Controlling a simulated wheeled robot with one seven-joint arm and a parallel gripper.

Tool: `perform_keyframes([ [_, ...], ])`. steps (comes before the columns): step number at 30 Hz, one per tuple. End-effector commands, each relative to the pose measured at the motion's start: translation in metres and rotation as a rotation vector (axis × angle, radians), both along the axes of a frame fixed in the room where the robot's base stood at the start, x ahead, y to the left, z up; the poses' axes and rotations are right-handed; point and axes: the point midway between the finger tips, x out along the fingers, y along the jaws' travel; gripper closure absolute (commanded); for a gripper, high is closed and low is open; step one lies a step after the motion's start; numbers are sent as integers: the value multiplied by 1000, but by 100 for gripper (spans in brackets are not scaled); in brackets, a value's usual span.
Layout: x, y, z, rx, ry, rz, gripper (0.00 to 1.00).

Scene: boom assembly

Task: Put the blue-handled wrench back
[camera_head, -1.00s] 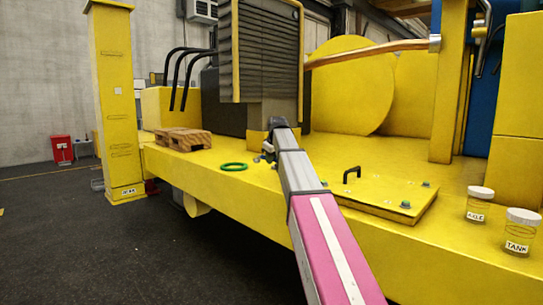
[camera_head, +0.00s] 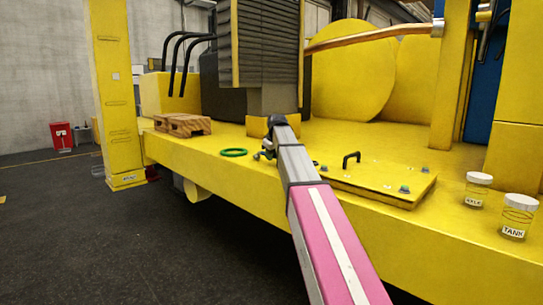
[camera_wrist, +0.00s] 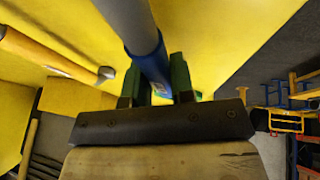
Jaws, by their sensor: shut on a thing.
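The wrench shows in the wrist view as a blue handle (camera_wrist: 152,65) with a thick grey shaft running up out of the top of the picture. My gripper (camera_wrist: 160,82) has green fingers, shut on the blue handle from both sides. The wrench's head is out of view. In the head view my grey and pink arm reaches over the yellow deck (camera_head: 215,165), and the wrench cannot be made out there.
A grey louvred housing (camera_head: 268,45) stands behind.

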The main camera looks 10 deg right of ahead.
Motion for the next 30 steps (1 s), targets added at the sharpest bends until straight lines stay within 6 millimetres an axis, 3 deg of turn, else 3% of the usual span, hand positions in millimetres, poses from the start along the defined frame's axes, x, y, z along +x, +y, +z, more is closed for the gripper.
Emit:
perform_keyframes([
  [28, 0, 0, -11, 0, 0, 0, 100],
  [29, 0, 0, -11, 0, 0, 0, 67],
  [30, 0, 0, -11, 0, 0, 0, 54],
])
